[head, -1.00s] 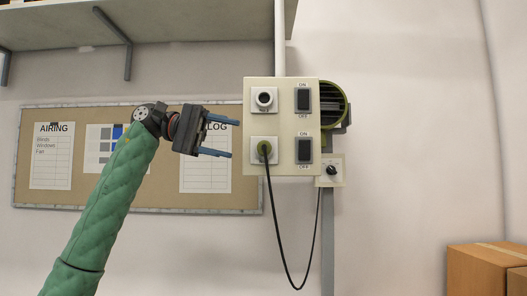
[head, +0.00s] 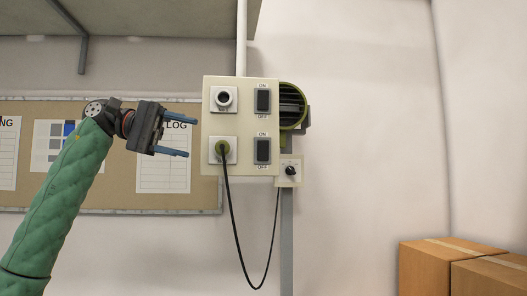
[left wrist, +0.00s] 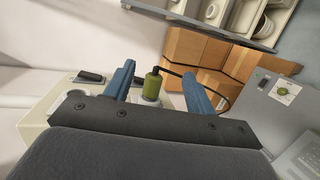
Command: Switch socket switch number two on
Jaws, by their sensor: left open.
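A cream socket panel (head: 242,170) hangs on the wall with two sockets at its left and two dark rocker switches at its right. The upper switch (head: 263,100) and the lower switch (head: 263,150) each have ON above and OFF below. The upper socket (head: 223,98) is empty. A green plug (head: 222,147) with a black cable sits in the lower socket. My left gripper (head: 183,137) is open and empty, left of the panel and apart from it. In the left wrist view the green plug (left wrist: 153,84) shows between the blue fingers. My right gripper is out of view.
A green round fan housing (head: 291,105) sits behind the panel's right edge. A small dial box (head: 289,171) is below it. A notice board (head: 110,110) is behind my left arm, a shelf (head: 150,15) overhead. Cardboard boxes (head: 425,270) stand at lower right.

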